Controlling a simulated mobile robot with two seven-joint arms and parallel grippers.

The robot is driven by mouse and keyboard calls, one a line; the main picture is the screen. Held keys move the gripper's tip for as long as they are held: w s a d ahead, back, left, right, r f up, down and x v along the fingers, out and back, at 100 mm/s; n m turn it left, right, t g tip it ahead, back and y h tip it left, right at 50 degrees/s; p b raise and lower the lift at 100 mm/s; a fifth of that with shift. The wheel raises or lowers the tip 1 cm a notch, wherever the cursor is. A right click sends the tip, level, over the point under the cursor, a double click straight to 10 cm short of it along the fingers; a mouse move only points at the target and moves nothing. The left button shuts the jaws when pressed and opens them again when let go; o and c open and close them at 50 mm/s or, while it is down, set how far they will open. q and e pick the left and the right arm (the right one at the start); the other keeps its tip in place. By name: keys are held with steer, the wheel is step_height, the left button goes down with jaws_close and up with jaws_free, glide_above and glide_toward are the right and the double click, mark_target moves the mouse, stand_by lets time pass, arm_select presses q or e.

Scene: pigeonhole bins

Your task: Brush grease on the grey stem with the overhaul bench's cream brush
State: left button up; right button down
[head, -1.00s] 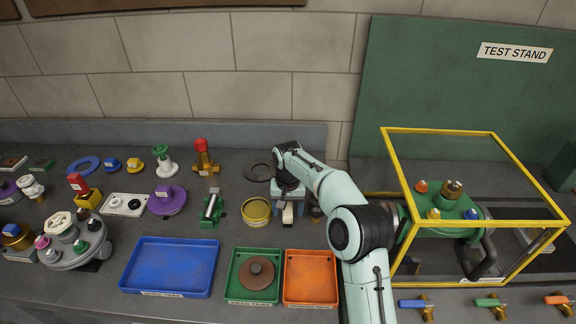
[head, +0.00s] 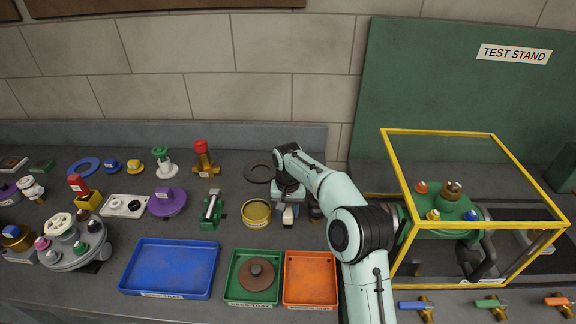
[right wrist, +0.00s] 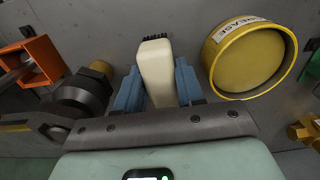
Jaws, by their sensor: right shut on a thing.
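The cream brush (right wrist: 157,75) is between the two blue fingers of my right gripper (right wrist: 158,90), which is shut on it. Its dark bristles (right wrist: 154,38) point away from the gripper in the right wrist view. In the head view my right gripper (head: 288,212) is low at the bench, just right of the yellow grease tin (head: 256,213). The tin, labelled GREASE, also shows in the right wrist view (right wrist: 250,62), right of the brush and apart from it. The grey stem (head: 211,206) lies in a green holder left of the tin. My left gripper is out of view.
A blue tray (head: 130,268), a green tray (head: 232,280) and an orange tray (head: 312,275) line the front. A dark ring (head: 258,172) lies behind the tin. A yellow-framed enclosure (head: 400,190) stands right of my arm. A purple flanged part (head: 168,203) sits left of the stem.

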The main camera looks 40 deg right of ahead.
mark_target(288, 208)
step_height(288, 208, up, 4)
steer(key=shift+w+f+p, duration=0.1)
steer(key=shift+w+p, duration=0.05)
steer(key=shift+p, duration=0.75)
steer(key=shift+r+p, duration=0.95)
steer(key=shift+r, duration=1.05)
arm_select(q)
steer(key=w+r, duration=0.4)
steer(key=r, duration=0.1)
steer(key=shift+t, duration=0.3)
arm_select(e)
steer(key=shift+f, duration=0.1)
